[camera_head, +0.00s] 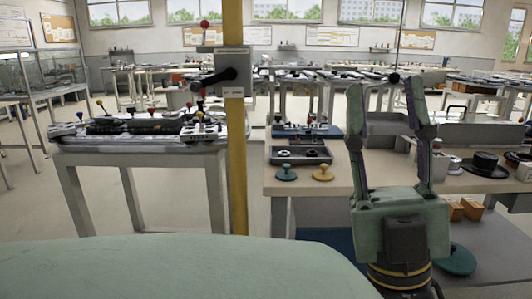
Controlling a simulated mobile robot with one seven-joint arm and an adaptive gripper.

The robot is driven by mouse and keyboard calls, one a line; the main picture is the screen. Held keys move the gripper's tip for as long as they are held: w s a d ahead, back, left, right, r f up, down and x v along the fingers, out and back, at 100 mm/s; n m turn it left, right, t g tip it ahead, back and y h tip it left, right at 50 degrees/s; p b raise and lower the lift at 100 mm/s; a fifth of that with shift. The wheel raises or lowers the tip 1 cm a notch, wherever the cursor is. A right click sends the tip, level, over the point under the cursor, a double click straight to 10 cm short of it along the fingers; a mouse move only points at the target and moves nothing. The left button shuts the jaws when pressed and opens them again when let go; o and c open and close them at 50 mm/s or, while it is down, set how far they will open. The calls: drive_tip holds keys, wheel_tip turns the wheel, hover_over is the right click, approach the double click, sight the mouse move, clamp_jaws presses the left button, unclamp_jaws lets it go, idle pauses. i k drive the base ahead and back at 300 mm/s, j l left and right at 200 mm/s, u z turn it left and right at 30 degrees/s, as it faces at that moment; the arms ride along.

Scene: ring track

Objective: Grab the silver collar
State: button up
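My gripper (385,90) stands upright in the right half of the head view, its two fingers wide apart and nothing between them. It is in front of the beige table (310,185). I cannot make out the silver collar for certain. A small pale grey round piece (454,164) on that table, right of my gripper, could be it, but it is too small to tell. My gripper is apart from this piece and hides part of the tabletop behind it.
A dark tray (300,153) with round pieces, a teal knob (286,173) and a yellow knob (323,172) are on the table. A black brimmed piece (484,164) stands at right. A yellow post (234,150) carries a lever box (232,72). Another table (140,160) is at left.

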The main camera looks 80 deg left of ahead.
sight(282, 154)
drive_tip(key=u, duration=0.45)
drive_tip(key=j+u, duration=0.1)
drive_tip(key=u, duration=0.75)
drive_tip(key=i+u, duration=0.1)
drive_tip(key=u, duration=0.75)
drive_tip(key=i+j, duration=0.05)
